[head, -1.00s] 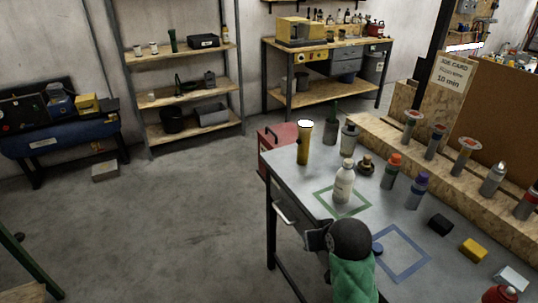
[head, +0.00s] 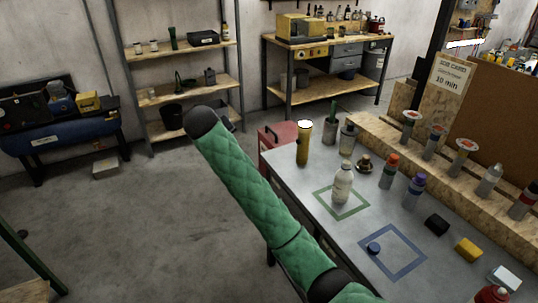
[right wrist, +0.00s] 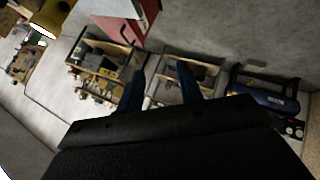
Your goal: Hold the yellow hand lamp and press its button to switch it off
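The yellow hand lamp (head: 303,146) stands upright at the far left corner of the grey table, its white top bright. In the right wrist view the lamp (right wrist: 55,14) is at the top left, with its bright white face showing. I cannot make out its button. My right arm, in a green sleeve, reaches up and left past the table's left edge in the head view. Its gripper is mostly hidden behind the black wrist there. In the right wrist view my right gripper (right wrist: 162,78) has its two fingers apart and nothing between them. My left gripper is not in view.
A white bottle (head: 343,184) stands in a green outlined square near the lamp. A red cabinet (head: 271,138) is behind the table's left end.

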